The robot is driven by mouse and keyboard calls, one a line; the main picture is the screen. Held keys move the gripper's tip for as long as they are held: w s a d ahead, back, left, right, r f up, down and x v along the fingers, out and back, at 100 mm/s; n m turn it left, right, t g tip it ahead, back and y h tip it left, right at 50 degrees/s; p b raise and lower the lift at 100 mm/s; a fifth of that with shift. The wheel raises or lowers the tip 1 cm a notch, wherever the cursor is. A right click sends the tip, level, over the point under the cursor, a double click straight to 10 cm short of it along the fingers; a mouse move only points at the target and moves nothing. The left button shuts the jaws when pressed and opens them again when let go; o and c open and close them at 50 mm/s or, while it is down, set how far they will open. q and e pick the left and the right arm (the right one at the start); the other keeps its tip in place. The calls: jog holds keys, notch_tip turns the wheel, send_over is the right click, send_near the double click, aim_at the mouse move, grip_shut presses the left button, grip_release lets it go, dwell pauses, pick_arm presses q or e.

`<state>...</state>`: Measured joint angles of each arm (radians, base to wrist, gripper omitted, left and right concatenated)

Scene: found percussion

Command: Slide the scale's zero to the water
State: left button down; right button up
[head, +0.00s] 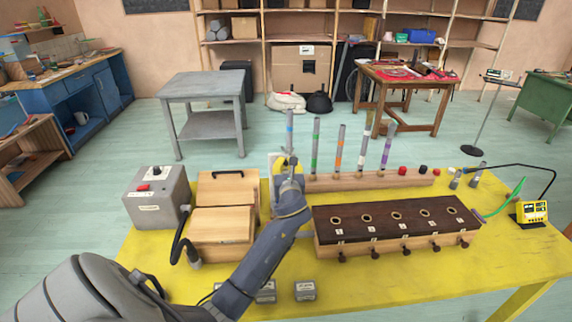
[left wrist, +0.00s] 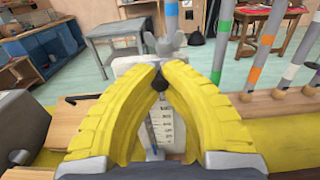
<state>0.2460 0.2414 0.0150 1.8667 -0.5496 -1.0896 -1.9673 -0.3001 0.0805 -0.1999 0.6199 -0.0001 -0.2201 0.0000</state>
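The scale is a white upright plate with printed marks and numbers. In the left wrist view it shows between and behind my fingers (left wrist: 166,132). In the head view only a pale strip of the plate (head: 273,167) shows beside my gripper. A grey wing-shaped piece (left wrist: 164,43) stands above the fingertips. My left gripper (head: 289,177) is at the plate, its yellow fingers closed together around a small dark knob (left wrist: 158,83). I cannot make out a water level. My right gripper is not in view.
Several colour-banded tubes (head: 339,147) stand in a wooden rail (head: 360,183) behind. A dark-topped wooden box with holes (head: 378,212) is to the right. A wooden case (head: 222,225) and grey switch box (head: 156,197) are to the left. Small grey blocks (head: 305,291) lie in front.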

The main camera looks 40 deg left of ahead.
pick_arm(q)
jog(key=c, duration=2.1)
grip_release()
jog(key=shift+f, duration=0.1)
jog(key=o, duration=0.8)
jog(key=shift+c, duration=0.2)
jog(key=v, duration=1.2)
